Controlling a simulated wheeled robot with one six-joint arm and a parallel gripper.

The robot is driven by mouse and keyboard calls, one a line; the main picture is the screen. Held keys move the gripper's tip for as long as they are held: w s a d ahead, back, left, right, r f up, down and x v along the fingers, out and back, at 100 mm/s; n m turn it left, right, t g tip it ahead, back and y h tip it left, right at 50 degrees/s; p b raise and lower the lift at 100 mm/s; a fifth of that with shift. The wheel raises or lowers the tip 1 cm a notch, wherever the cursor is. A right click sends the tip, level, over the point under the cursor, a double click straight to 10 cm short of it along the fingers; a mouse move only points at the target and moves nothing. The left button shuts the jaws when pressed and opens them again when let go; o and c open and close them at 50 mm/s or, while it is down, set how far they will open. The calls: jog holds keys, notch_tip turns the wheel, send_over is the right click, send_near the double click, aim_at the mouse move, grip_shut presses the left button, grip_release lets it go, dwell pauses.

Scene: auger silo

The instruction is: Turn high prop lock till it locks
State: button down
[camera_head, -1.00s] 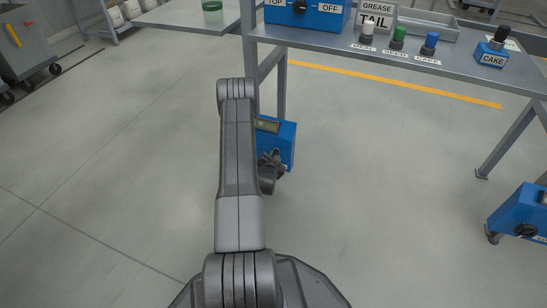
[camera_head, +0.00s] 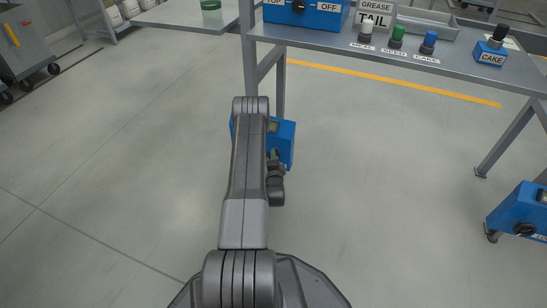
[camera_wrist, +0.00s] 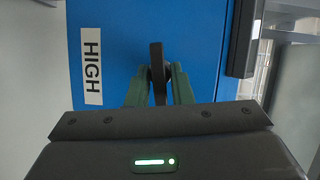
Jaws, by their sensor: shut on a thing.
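The high prop lock is a blue box with a white label reading HIGH (camera_wrist: 92,66) in the wrist view. A dark, thin knob (camera_wrist: 157,68) stands out from its face, upright in the picture. My gripper (camera_wrist: 158,78) has its two green fingers on either side of this knob and is shut on it. In the head view the blue box (camera_head: 287,146) stands low by the bench leg, partly hidden behind my arm. The gripper shows there only in small part.
Another blue unit (camera_head: 520,212) stands at the right. The floor between is clear.

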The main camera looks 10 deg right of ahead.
jog(key=shift+f+m, duration=0.1)
jog(key=shift+m, duration=0.4)
jog(key=shift+m+t, duration=0.3)
jog(key=c, duration=1.5)
grip_release()
jog(key=shift+s, duration=0.15)
jog(key=p+v, duration=0.4)
jog(key=v, duration=0.9)
jog(key=shift+s, duration=0.35)
jog(key=b+x, duration=0.4)
jog(key=x, duration=1)
jog(key=shift+a, duration=0.1)
